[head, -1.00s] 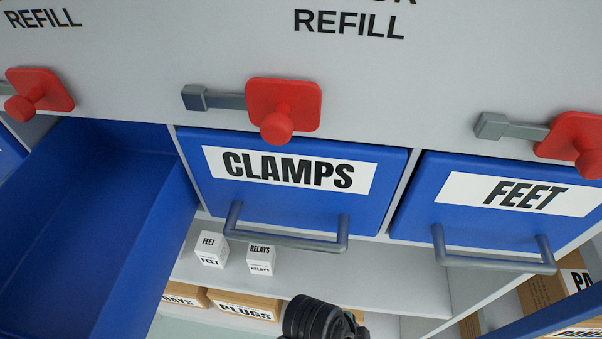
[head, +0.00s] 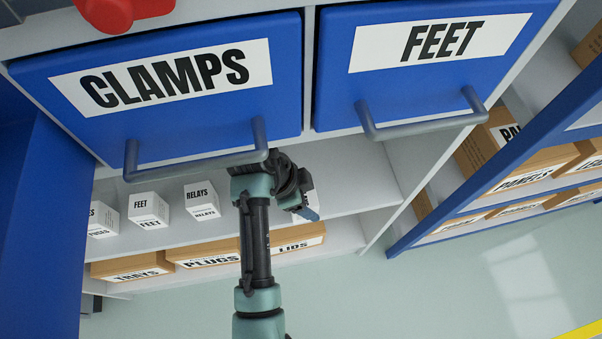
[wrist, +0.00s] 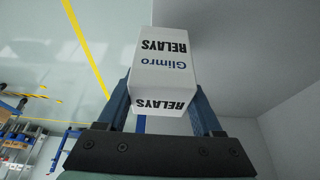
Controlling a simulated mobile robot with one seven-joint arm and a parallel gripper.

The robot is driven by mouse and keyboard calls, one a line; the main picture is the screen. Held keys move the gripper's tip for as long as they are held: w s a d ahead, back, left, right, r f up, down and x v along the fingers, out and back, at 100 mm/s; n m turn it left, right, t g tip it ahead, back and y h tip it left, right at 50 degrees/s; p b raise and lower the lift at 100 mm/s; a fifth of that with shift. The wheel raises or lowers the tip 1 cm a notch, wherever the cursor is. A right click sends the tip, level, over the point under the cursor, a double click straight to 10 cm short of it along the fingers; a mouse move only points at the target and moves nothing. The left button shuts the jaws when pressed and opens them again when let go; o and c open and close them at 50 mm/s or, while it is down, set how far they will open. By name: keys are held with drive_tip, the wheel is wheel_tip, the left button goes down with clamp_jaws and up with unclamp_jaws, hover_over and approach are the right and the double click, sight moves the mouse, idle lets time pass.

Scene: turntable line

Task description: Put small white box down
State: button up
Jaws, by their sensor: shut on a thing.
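A small white box (wrist: 162,65) marked "RELAYS" and "Glimro" fills the top middle of the wrist view. My gripper (wrist: 160,100) is shut on it, one blue finger on each side. In the head view my gripper (head: 308,208) is just in front of the upper shelf (head: 335,185), under the drawers. Another white box marked "RELAYS" (head: 202,202) stands on that shelf, left of my arm, beside a "FEET" box (head: 149,210) and a "FUSES" box (head: 103,220).
The shut "CLAMPS" drawer (head: 245,110) and "FEET" drawer (head: 420,75) hang above, with handles sticking out. Brown boxes, including "LIDS" (head: 298,240), fill the lower shelf. The upper shelf looks clear right of my gripper.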

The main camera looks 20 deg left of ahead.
drive_tip(key=w+a, duration=0.2)
drive_tip(key=w, duration=0.1)
drive_tip(key=w+a, duration=0.1)
drive_tip(key=w+a+b, duration=0.1)
drive_tip(key=shift+w+f, duration=0.1)
drive_tip(key=shift+w, duration=0.25)
drive_tip(key=shift+s+d+f, duration=0.1)
drive_tip(key=shift+f, duration=0.45)
drive_tip(key=shift+f, duration=0.1)
drive_tip(key=shift+f+b, duration=0.15)
drive_tip(key=shift+b, duration=0.15)
drive_tip(key=o, duration=1.5)
